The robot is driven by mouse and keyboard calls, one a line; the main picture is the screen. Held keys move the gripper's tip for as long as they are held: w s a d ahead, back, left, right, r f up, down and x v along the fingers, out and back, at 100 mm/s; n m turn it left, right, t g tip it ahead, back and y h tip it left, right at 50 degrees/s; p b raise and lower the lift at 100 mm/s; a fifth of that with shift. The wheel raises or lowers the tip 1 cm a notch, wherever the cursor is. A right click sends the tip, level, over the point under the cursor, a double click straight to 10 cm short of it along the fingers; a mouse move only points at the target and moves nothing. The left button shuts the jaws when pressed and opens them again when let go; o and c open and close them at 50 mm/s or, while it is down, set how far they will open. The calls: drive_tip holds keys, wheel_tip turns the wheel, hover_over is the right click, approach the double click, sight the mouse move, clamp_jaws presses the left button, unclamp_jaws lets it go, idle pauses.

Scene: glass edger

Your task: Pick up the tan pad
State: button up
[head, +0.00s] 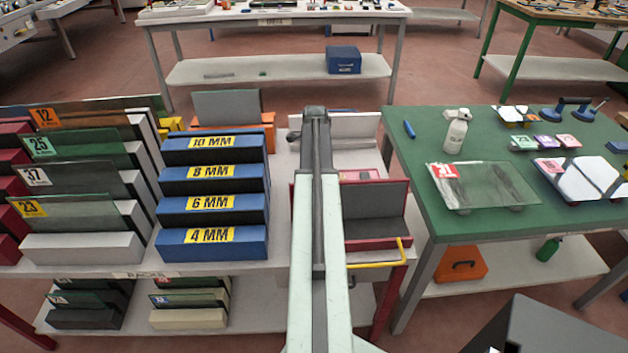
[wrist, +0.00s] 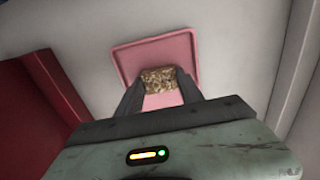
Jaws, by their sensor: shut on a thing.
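In the wrist view the tan pad (wrist: 162,79) is a small, speckled tan-brown block. It sits between the two dark fingertips of my gripper (wrist: 160,90), which is shut on it. A shallow pink tray (wrist: 128,62) with a raised rim lies behind and below the pad. I cannot tell whether the pad still touches the tray. In the head view my own arm reaches forward over the rack table and hides the gripper and the pad.
A red wall (wrist: 30,110) stands left of the tray, with pale walls around it. In the head view a blue rack (head: 212,203) stands left of my arm, and a red holder with a grey panel (head: 375,216) right of it. A green table (head: 425,215) stands further right.

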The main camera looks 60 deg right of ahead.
wheel_tip(320, 180, up, 10)
drive_tip(key=p, duration=1)
drive_tip(key=shift+r, duration=0.2)
